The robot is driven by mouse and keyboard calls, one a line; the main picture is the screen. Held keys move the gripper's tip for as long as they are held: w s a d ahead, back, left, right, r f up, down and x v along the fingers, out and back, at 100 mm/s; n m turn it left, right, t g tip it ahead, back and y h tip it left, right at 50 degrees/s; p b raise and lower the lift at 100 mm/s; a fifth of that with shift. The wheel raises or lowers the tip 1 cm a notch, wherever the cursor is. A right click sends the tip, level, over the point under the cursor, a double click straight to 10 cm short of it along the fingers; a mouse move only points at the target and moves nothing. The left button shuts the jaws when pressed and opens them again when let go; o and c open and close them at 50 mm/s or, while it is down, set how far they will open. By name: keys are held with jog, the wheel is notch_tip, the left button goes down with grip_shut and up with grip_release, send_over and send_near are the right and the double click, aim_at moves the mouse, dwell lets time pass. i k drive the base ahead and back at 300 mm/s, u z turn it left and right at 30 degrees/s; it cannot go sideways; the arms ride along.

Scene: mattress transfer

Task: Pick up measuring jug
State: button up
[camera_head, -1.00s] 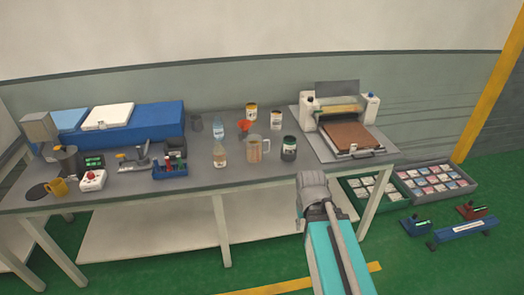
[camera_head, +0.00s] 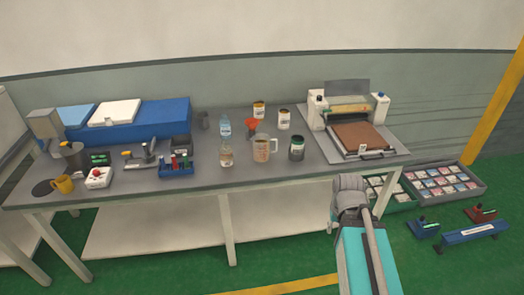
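The measuring jug (camera_head: 261,150) is a clear jug with a handle on its right side and reddish markings. It stands upright on the grey table (camera_head: 210,178), near the front edge, between a small clear bottle (camera_head: 226,156) on its left and a dark jar with a white label (camera_head: 297,148) on its right. My arm reaches in from the bottom of the picture, to the right of and below the jug, apart from it. My gripper's fingers cannot be made out.
A red funnel (camera_head: 251,125), a blue-labelled bottle (camera_head: 225,127) and two white jars (camera_head: 259,110) (camera_head: 284,119) stand behind the jug. A press-like machine (camera_head: 350,130) is at right. Trays (camera_head: 445,182) lie on the floor.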

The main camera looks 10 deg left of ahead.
aim_at(265, 147)
jog(key=z, duration=0.05)
jog(key=i, duration=1)
